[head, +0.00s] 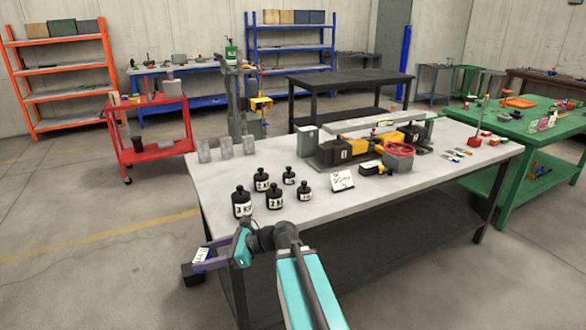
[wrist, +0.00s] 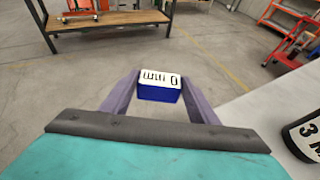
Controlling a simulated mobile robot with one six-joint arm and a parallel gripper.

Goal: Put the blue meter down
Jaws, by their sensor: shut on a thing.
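My gripper (head: 203,256) is shut on the blue meter (wrist: 160,95), with one purple finger on each side of it. The meter is a small blue block with a white face, and its "0 mm" text reads upside down in the wrist view. In the head view its white face (head: 201,254) shows between the fingers, while its blue sides are hard to make out. The gripper holds it in the air beyond the left front edge of the light grey table (head: 215,180), with floor behind it in the wrist view.
Several black labelled weights (head: 242,203) stand near the table's left front, close to my gripper. A white card (head: 342,181), a yellow and black jack (head: 345,149) and a red handwheel (head: 398,150) are farther right. Clear tabletop lies left of the weights and along the front right.

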